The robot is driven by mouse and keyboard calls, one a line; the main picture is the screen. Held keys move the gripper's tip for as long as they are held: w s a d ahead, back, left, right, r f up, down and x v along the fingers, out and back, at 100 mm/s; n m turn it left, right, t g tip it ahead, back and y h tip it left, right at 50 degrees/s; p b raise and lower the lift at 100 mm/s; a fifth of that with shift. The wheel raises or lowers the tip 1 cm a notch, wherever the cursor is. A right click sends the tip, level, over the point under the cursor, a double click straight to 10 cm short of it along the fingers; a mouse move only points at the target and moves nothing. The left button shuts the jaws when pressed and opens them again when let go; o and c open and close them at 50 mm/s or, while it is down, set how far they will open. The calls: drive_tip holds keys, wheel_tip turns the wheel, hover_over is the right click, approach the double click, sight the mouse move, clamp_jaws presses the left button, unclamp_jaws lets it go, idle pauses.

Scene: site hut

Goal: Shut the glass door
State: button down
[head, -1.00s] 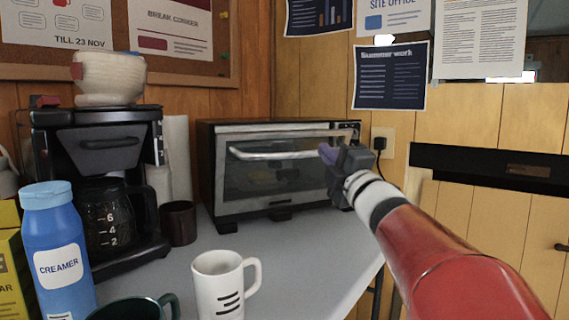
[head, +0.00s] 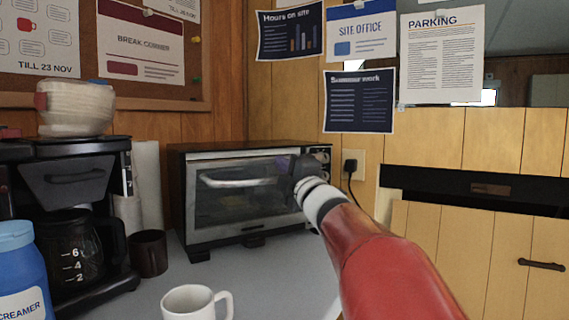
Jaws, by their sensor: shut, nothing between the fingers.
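The glass door (head: 237,201) is on the front of a black and silver toaster oven on the counter. It stands upright at the oven front, shut or nearly so; I cannot tell whether a small gap is left. Its silver bar handle (head: 228,182) runs along the top of the door, and its right end is hidden behind my gripper. My gripper (head: 284,165) is shut and empty, in front of the oven's upper right, near the handle's right end. I cannot tell whether it touches the door. The oven's control side is partly hidden by my gripper and wrist.
A coffee maker (head: 75,172) with a glass jug stands left of the oven, with a dark brown cup (head: 149,254) between them. A white mug (head: 188,303) and a blue creamer bottle (head: 20,270) are nearer. A plug and cable (head: 350,167) are on the wall at right.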

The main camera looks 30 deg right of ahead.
sight(273, 171)
drive_tip(key=shift+g, duration=0.6)
drive_tip(key=p+x, duration=0.2)
drive_tip(key=x, duration=0.1)
drive_tip(key=p+x, duration=0.1)
drive_tip(key=x, duration=0.1)
drive_tip(key=shift+r+p, duration=0.3)
drive_tip(key=shift+r, duration=0.05)
